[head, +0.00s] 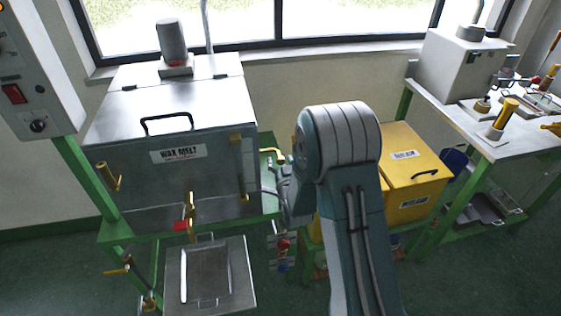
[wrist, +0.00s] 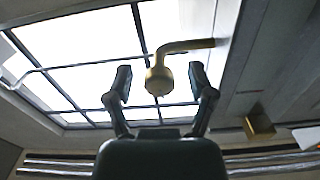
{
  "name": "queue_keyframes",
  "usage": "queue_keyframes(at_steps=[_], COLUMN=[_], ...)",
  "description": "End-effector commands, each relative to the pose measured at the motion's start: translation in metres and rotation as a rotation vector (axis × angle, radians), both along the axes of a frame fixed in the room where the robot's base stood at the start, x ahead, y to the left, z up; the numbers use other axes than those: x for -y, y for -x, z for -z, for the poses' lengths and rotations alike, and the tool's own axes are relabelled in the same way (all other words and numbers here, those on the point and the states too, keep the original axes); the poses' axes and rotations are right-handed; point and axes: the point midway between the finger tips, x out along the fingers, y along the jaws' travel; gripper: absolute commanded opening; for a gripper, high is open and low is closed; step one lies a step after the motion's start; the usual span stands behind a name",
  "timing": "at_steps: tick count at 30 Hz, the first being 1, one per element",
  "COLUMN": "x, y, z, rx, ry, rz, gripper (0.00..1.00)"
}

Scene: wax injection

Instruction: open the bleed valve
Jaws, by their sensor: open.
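In the wrist view a brass-yellow fitting (wrist: 186,46) with a bent stem and rounded knob hangs between the two raised fingers of my gripper (wrist: 160,76). The fingers are open, with a visible gap on each side of the knob. A yellow elbow fitting (head: 273,152) shows at the right side of the wax melt tank (head: 185,177) in the head view, close to my wrist. I cannot tell whether it is the same part, and no label marks the bleed valve. My fingertips are not clear in the head view.
A metal tray (head: 246,283) stands below the tank's front tap (head: 191,207). A yellow box (head: 412,165) is right of my arm, partly hidden by it. A white-topped bench (head: 465,122) with tools stands farther right. A control panel (head: 50,75) is at left.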

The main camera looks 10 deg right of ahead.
Motion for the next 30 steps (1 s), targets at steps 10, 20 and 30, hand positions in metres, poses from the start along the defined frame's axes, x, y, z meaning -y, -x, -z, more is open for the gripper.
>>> queue_keyframes(at_steps=[10, 20, 30], x=[-0.0001, -0.0002, -0.0003], y=[0.0002, -0.0007, -0.0009], z=[0.0000, 0.0000, -0.0002], rx=[0.000, 0.002, 0.002], ry=[0.000, -0.106, -0.169], rz=[0.000, -0.001, -0.001], gripper=[0.00, 0.00, 0.00])
